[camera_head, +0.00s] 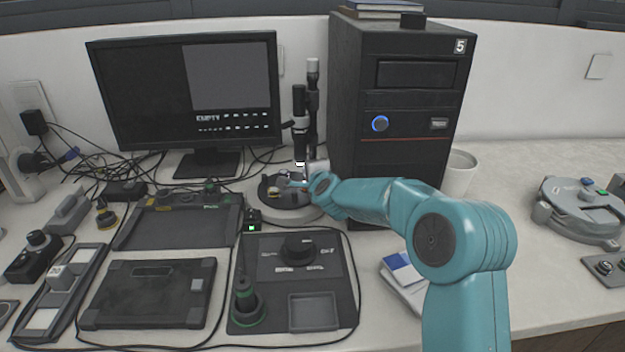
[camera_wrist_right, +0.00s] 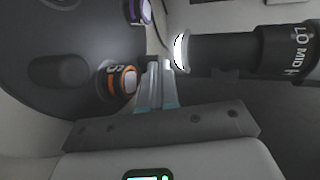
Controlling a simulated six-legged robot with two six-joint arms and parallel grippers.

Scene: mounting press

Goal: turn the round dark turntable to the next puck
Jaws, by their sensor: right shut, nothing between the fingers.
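The round dark turntable (camera_head: 288,203) sits on a pale round base below the upright black tube, at the middle back of the table. In the right wrist view the turntable (camera_wrist_right: 40,35) fills the upper left. It carries an orange-ringed puck (camera_wrist_right: 118,82), a purple-ringed puck (camera_wrist_right: 138,12) and an empty-looking recess (camera_wrist_right: 62,71). My right gripper (camera_head: 287,183) reaches in over the turntable from the right. In the wrist view its fingers (camera_wrist_right: 160,68) are together and empty, close beside the orange-ringed puck; I cannot tell whether they touch it. My left gripper is out of view.
A black tube (camera_wrist_right: 235,50) with a glowing end stands close to the fingers. A computer tower (camera_head: 410,100) rises just behind my right arm, and a monitor (camera_head: 150,100) stands left. A dark control panel (camera_head: 325,262) lies in front.

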